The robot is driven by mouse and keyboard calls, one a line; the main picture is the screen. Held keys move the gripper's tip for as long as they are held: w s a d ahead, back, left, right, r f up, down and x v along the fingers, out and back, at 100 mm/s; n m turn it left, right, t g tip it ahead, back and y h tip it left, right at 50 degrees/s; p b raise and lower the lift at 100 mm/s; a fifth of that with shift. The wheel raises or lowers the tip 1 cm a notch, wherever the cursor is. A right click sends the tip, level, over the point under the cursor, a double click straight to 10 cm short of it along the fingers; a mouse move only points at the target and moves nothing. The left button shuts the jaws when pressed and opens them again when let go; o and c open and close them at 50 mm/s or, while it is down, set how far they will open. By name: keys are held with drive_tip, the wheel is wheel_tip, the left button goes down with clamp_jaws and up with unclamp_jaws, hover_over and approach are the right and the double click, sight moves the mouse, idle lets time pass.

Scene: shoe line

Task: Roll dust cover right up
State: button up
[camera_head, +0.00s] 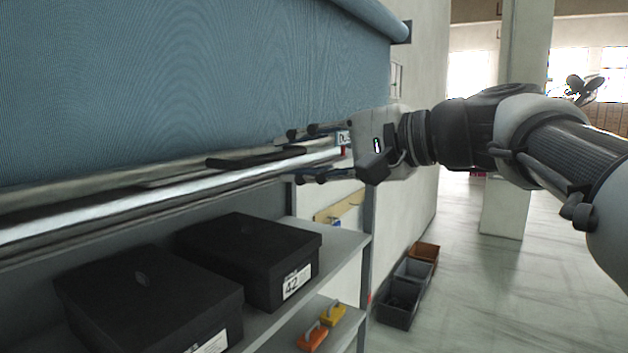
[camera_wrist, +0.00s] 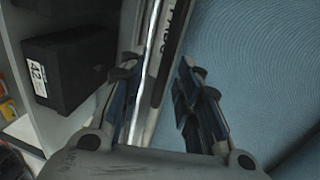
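The dust cover (camera_head: 200,85) is a blue ribbed sheet, hanging partly lowered over the upper part of the shelf unit. Its lower edge carries a pale metal bar (camera_head: 100,203) with a dark grip (camera_head: 255,158). My gripper (camera_head: 298,157) is at the right end of this bar, with its fingers spread, one above and one below it. In the wrist view my gripper (camera_wrist: 156,85) has the bar (camera_wrist: 150,60) and a dark lettered strip (camera_wrist: 172,40) between its open fingers. The blue cover (camera_wrist: 260,70) fills the right side there. Whether a finger touches the bar cannot be told.
Black shoe boxes (camera_head: 250,260) stand on the shelf (camera_head: 345,245) below the bar; one (camera_wrist: 70,68) shows label 42. Orange and yellow handled items (camera_head: 333,314) lie on a lower shelf. Bins (camera_head: 400,300) stand on the floor at right. The floor beyond is clear.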

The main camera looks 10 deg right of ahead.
drive_tip(key=f+v, duration=0.2)
drive_tip(key=v, duration=1)
drive_tip(key=shift+s+d+f+h, duration=0.3)
drive_tip(key=shift+s+d+f, duration=0.1)
drive_tip(key=shift+f, duration=0.05)
